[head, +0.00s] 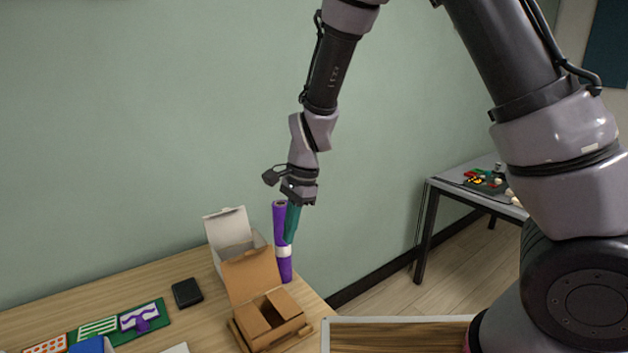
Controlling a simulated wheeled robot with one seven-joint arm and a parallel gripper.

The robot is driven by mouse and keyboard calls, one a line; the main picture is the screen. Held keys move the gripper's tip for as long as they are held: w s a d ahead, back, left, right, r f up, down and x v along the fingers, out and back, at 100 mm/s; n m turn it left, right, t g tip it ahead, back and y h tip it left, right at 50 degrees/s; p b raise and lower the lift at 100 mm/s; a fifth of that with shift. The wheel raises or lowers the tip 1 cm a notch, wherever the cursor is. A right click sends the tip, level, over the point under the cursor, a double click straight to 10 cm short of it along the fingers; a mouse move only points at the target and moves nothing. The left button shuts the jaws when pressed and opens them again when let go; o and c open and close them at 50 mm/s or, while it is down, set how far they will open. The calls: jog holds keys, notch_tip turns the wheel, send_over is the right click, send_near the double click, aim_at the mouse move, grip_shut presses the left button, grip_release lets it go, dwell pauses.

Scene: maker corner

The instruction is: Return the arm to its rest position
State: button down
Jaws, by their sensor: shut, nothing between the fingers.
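My arm reaches in from the upper right and bends down over the table's far right corner. My gripper (290,238) points downward, its teal fingers shut and empty. It is in front of or beside a purple roll (280,215) with a white band, which stands upright near the wall. I cannot tell whether the fingers touch the roll.
The wooden table (190,325) carries an open cardboard box (268,318), a white open box (230,232), a black flat block (187,292) and a green mat (99,327). A second table (450,185) with small parts stands right. Green wall lies behind.

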jog(key=w+d+r+n+t+y, duration=0.2)
jog(key=w+d+r+n+t, duration=0.1)
jog(key=d+r, duration=1.6)
jog(key=s+d+r+n+t+h, duration=0.2)
jog(key=s+d+r+t, duration=0.3)
jog(key=s+d+r, duration=0.4)
jog(key=d+r+n, duration=0.1)
jog(key=d, duration=0.2)
jog(key=shift+s+d+r, duration=0.3)
jog(key=shift+d+r, duration=0.1)
